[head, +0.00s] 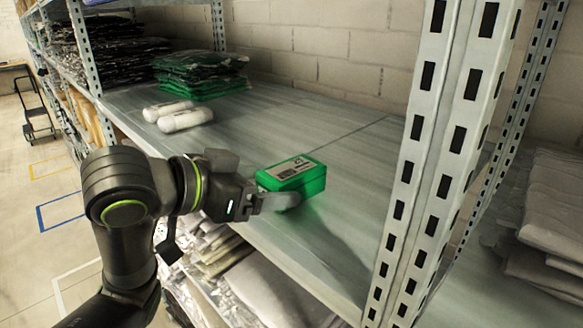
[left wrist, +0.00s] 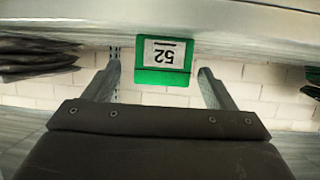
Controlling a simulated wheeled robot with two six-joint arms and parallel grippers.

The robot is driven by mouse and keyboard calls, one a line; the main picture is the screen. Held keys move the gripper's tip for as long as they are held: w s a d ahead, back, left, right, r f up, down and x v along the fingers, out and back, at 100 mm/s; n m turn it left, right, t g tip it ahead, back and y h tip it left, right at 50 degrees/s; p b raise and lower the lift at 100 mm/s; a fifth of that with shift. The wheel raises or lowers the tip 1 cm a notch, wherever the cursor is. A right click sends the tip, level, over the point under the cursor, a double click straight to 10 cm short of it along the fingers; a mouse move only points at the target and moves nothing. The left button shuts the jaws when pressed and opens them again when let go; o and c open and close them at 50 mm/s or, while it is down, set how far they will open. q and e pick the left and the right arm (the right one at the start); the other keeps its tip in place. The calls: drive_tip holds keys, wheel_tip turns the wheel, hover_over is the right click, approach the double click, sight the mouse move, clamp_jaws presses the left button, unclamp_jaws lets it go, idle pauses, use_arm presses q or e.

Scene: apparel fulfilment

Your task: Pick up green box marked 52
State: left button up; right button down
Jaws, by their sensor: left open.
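The green box (head: 295,175) sits on the metal shelf (head: 300,125) near its front edge, with a white label on top. In the left wrist view the box (left wrist: 164,79) shows upside down, and its label reads 52. My left gripper (head: 275,199) reaches in from the left at the box. In the left wrist view its two fingers (left wrist: 160,85) are spread, one on each side of the box, with a gap visible on both sides. The left gripper is open. My right gripper is not in view.
Two white rolled items (head: 178,115) and stacked dark and green packages (head: 200,75) lie farther back on the shelf. A perforated metal post (head: 440,150) stands to the right of the box. Folded grey garments (head: 550,220) lie beyond it.

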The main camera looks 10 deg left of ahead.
sight(288, 178)
use_arm(q)
drive_tip(key=shift+w+d+f+p, duration=0.15)
drive_tip(key=shift+w+d+p, duration=0.1)
drive_tip(key=shift+w+p, duration=0.1)
drive_tip(key=shift+w+d+p, duration=0.35)
drive_tip(key=shift+w, duration=0.15)
drive_tip(key=x, duration=0.1)
drive_tip(key=p+x, duration=0.1)
drive_tip(key=x, duration=0.1)
drive_tip(key=shift+w+r, duration=0.1)
drive_tip(key=shift+r, duration=0.1)
drive_tip(key=shift+w+d+f, duration=0.25)
drive_tip(key=shift+w+d, duration=0.05)
drive_tip(key=shift+w, duration=0.1)
drive_tip(key=shift+a, duration=0.1)
drive_tip(key=c, duration=1.1)
drive_tip(key=shift+o, duration=0.2)
drive_tip(key=shift+r, duration=0.1)
